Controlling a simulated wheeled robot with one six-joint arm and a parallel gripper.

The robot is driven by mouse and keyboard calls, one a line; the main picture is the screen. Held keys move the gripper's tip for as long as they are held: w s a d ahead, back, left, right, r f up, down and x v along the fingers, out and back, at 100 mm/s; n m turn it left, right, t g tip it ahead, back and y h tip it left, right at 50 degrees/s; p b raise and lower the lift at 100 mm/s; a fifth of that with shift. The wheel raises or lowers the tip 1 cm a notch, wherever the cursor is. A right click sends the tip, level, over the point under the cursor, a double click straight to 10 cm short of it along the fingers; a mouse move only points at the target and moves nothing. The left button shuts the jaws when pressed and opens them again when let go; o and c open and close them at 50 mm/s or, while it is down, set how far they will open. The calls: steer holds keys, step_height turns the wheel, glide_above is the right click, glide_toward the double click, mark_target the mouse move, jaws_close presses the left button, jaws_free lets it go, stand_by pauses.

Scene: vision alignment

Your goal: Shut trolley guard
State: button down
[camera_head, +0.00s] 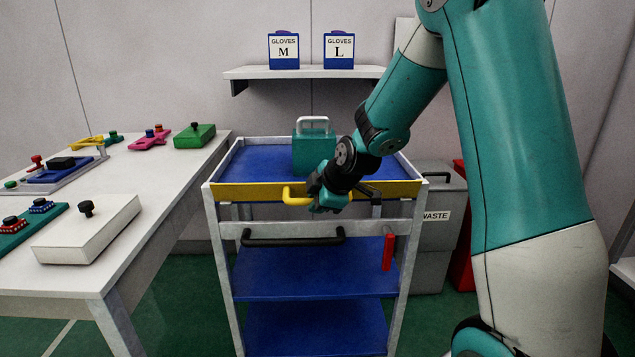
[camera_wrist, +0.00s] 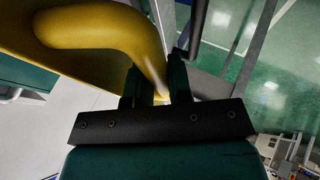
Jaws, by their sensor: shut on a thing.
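The trolley (camera_head: 225,262) stands in the middle of the head view, with blue shelves. Its yellow guard (camera_head: 244,191) lies across the front of the top shelf, upright along the edge. A yellow handle (camera_head: 293,196) sticks out from the guard's middle. My gripper (camera_head: 327,203) is at the right end of this handle. In the wrist view the gripper's fingers (camera_wrist: 158,85) are shut on the yellow handle (camera_wrist: 110,28), whose bar runs between them. The fingers hide part of the handle. A teal box (camera_head: 313,150) with a pale handle sits on the top shelf behind the guard.
A white table (camera_head: 130,215) with several coloured parts stands at the left. A grey waste bin (camera_head: 435,240) is behind the trolley's right side. A black push bar (camera_head: 292,241) and a red tab (camera_head: 387,253) are below the guard. A wall shelf (camera_head: 305,72) holds two glove boxes.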

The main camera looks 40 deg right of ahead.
steer(key=p, duration=0.1)
steer(key=r+g+p, duration=0.1)
steer(key=y+p, duration=0.1)
steer(key=shift+w+d+r+g+p, duration=0.25)
steer(key=shift+w+r+g+p, duration=0.1)
steer(key=shift+w+g+p, duration=0.05)
steer(key=shift+w+d+f+m+g+y+p, duration=0.1)
steer(key=shift+w+m+g+y+p, duration=0.1)
steer(key=shift+g+p, duration=0.25)
steer(key=shift+w+f+m+g+y+p, duration=0.1)
steer(key=shift+m+g+y+p, duration=0.15)
steer(key=shift+p, duration=0.4)
steer(key=c, duration=1.1)
jaws_free()
steer(key=shift+s, duration=0.1)
steer(key=v, duration=1.7)
steer(key=shift+d+r+p, duration=0.1)
steer(key=shift+r+p, duration=0.05)
steer(key=shift+p, duration=0.15)
